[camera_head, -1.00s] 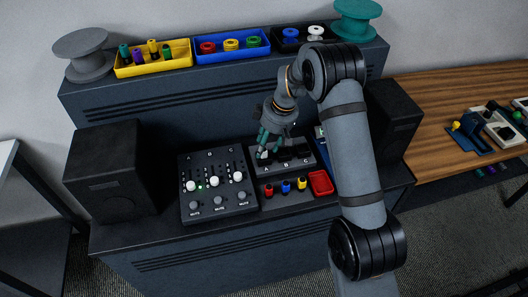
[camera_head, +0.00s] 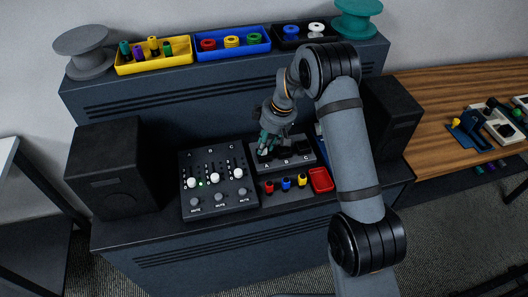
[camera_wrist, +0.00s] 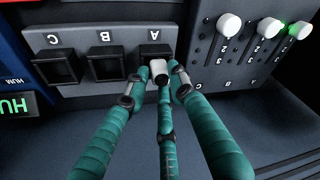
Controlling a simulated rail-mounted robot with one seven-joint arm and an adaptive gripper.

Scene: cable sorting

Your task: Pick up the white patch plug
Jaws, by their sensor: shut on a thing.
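The white patch plug (camera_wrist: 158,70) shows in the wrist view at the near edge of socket A (camera_wrist: 156,50) on the grey three-socket panel (camera_wrist: 75,38). My gripper (camera_wrist: 160,76) has three teal fingers, closed around the plug from both sides and from below. Whether the plug's lower end is inside the socket or clear of it cannot be told. In the head view my gripper (camera_head: 265,149) is at the left end of the panel, and its fingers mostly hide the plug. Sockets B and C look dark and empty.
A slider box (camera_head: 217,183) with white knobs is just left of the panel. Red, blue and yellow plugs (camera_head: 285,184) and a red tray (camera_head: 320,181) lie in front. A black speaker (camera_head: 112,168) stands at left. Yellow, blue and black trays are on the raised shelf (camera_head: 220,85).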

